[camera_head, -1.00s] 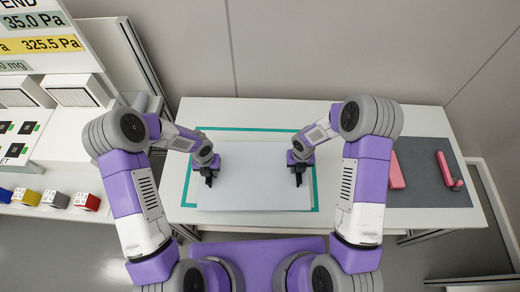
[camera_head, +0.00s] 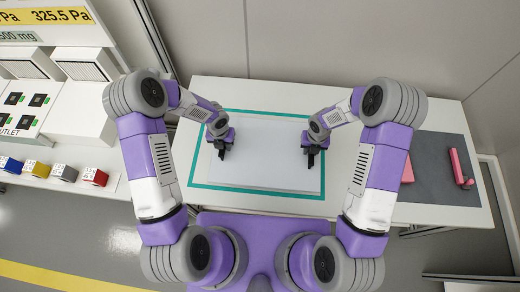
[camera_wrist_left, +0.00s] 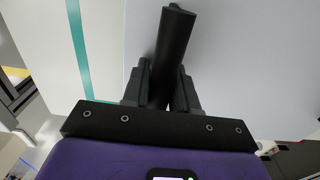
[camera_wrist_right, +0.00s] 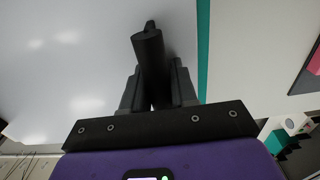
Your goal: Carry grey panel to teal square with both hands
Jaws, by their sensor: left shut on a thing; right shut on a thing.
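The grey panel (camera_head: 266,158) is a flat, pale rectangle over the white table in the head view. It lies within the teal square (camera_head: 262,194), whose outline shows around it on several sides. I cannot tell whether the panel touches the table. My left gripper (camera_head: 222,150) is shut on a black handle (camera_wrist_left: 173,50) near the panel's left side. My right gripper (camera_head: 311,157) is shut on another black handle (camera_wrist_right: 150,50) near its right side. The teal line also shows beside the panel in both wrist views.
A dark grey mat (camera_head: 440,170) with pink pieces (camera_head: 461,167) lies at the table's right. A side counter at the left carries outlet panels and several small coloured boxes (camera_head: 65,173). A grey wall stands behind the table (camera_head: 290,93).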

